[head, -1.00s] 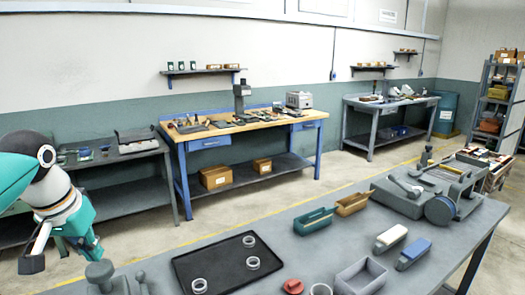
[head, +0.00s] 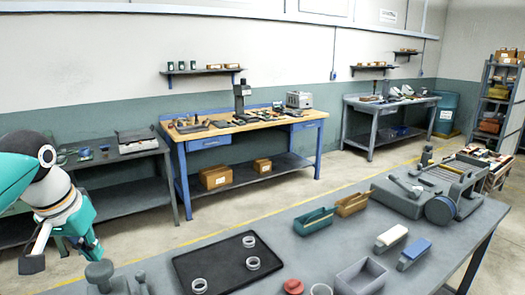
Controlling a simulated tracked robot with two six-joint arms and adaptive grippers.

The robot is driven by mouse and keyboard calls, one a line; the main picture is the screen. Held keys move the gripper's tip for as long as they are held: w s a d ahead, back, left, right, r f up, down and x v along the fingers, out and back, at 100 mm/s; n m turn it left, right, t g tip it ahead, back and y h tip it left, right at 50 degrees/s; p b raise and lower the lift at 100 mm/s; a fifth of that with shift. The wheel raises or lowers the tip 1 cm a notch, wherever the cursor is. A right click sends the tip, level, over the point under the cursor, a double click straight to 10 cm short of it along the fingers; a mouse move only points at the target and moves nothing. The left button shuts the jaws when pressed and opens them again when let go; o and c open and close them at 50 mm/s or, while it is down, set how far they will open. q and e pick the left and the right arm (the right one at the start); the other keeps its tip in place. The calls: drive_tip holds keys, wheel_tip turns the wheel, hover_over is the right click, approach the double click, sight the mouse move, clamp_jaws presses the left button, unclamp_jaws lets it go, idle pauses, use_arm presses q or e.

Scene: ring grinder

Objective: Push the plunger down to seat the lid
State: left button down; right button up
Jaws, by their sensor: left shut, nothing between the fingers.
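My left gripper (head: 84,247) hangs at the left above the near grey table (head: 225,228), shut and empty, apart from everything on the table. Below it, at the bottom left edge, stands a grey piece with a round knob (head: 99,272) and a smaller upright knob beside it; its lower part is cut off. A grey machine (head: 425,187) with a lever, a round drum and an upright knob (head: 426,156) stands at the far right of the table. I cannot tell which knob is the plunger. No lid can be made out for certain. My right gripper is out of view.
A black tray (head: 222,282) holds several pale rings. Around it are a red knobbed piece (head: 293,286), a grey open box (head: 361,277), a green bin (head: 314,221), a tan bin (head: 352,204), and white (head: 391,238) and blue (head: 414,254) blocks. The table's left middle is clear.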

sight(98, 268)
use_arm(q)
drive_tip(key=shift+f, duration=0.25)
drive_tip(key=shift+f+b, duration=1.5)
drive_tip(key=shift+f, duration=0.4)
drive_tip(key=shift+s+d+f, duration=0.1)
drive_tip(key=shift+f, duration=0.05)
wheel_tip(98, 268, up, 10)
drive_tip(key=p, duration=0.9)
drive_tip(key=shift+f, duration=0.25)
drive_tip(key=shift+f, duration=0.1)
